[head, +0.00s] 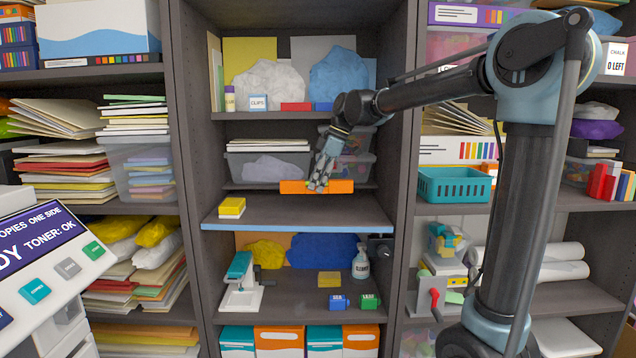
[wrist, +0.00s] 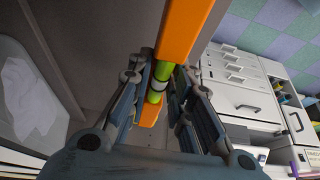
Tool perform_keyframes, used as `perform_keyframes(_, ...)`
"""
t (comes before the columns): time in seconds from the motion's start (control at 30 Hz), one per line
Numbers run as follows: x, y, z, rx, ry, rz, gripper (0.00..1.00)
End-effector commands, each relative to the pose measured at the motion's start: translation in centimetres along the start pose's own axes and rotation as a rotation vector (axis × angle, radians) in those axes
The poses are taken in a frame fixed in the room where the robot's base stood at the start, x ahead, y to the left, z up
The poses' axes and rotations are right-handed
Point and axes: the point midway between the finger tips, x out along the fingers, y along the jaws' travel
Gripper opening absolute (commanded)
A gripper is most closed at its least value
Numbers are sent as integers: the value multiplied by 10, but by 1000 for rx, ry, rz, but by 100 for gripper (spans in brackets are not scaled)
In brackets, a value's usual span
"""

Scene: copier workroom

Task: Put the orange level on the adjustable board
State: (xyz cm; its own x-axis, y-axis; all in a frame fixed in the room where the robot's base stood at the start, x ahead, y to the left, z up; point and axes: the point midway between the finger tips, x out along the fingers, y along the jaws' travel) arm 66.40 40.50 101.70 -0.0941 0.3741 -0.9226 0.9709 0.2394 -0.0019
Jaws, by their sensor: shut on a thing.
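The orange level (head: 343,187) is held roughly level in front of the clear bins, above the back part of the board in the head view. My gripper (head: 319,184) is shut on its middle. In the wrist view the level (wrist: 179,38) runs between my gripper's fingers (wrist: 155,92), with its green vial part between them. The adjustable board (head: 300,212) is the grey shelf with a blue front edge in the middle bay. A yellow block (head: 231,208) sits at its left end. The gap between level and board is hard to judge.
Clear bins (head: 268,166) stand on the shelf behind the level. Below the board are a teal-and-white press (head: 241,283), a spray bottle (head: 361,262) and small boxes. Dark uprights bound the bay on both sides. The board's middle and right are bare.

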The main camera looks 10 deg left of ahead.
Motion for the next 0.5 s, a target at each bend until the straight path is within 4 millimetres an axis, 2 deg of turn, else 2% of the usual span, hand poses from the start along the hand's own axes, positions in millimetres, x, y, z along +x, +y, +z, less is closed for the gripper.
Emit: perform_keyframes(0.5, 38, 0, 17, 1, 0, 1, 0)
